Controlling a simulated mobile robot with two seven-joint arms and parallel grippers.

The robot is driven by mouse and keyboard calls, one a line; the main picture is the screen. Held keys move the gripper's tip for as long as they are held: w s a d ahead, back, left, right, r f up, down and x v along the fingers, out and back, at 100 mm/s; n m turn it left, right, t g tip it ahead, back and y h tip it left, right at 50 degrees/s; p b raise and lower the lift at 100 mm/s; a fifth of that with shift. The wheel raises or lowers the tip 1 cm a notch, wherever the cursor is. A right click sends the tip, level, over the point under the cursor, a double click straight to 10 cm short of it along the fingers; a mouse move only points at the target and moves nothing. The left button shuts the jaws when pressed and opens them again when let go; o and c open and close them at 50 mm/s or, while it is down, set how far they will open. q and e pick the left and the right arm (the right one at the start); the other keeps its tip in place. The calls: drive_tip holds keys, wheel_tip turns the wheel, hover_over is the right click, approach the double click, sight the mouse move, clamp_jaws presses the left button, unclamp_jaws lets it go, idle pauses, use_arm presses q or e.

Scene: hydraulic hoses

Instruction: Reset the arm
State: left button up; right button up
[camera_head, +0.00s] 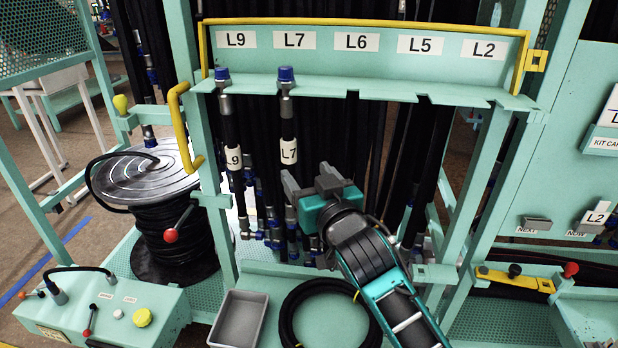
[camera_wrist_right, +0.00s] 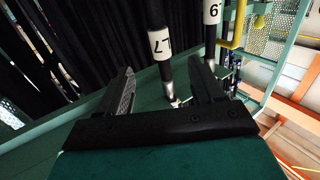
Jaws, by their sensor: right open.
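My right gripper (camera_head: 310,182) is in front of the hose rack in the head view, near the lower part of the L7 hose. Its two fingers (camera_wrist_right: 165,95) stand apart in the right wrist view, with nothing gripped between them. The L7 hose (camera_head: 288,125) hangs by its blue-capped top fitting under the L7 label. It also shows in the right wrist view (camera_wrist_right: 160,42), beyond the fingers. The L9 hose (camera_head: 230,128) hangs to its left under the L9 label. My left gripper is not in view.
The green rack's label bar (camera_head: 360,42) runs across the top. A hose reel (camera_head: 165,190) and a control box (camera_head: 105,312) stand at left. A grey tray (camera_head: 238,318) and a coiled black hose (camera_head: 325,312) lie below. A panel (camera_head: 570,150) stands at right.

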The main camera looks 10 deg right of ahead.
drive_tip(key=shift+f, duration=0.1)
drive_tip(key=s+d+f+g, duration=0.2)
drive_tip(key=s+f+g, duration=0.1)
drive_tip(key=s+f, duration=0.9)
drive_tip(key=s+d+f+n+g, duration=0.1)
drive_tip(key=s+d+f+g, duration=0.2)
drive_tip(key=s+f, duration=0.8)
wheel_tip(320, 180, down, 6)
drive_tip(key=shift+s+d+f+g+h, duration=0.1)
drive_tip(key=shift+s+d+g+h, duration=0.2)
drive_tip(key=shift+s+g, duration=0.15)
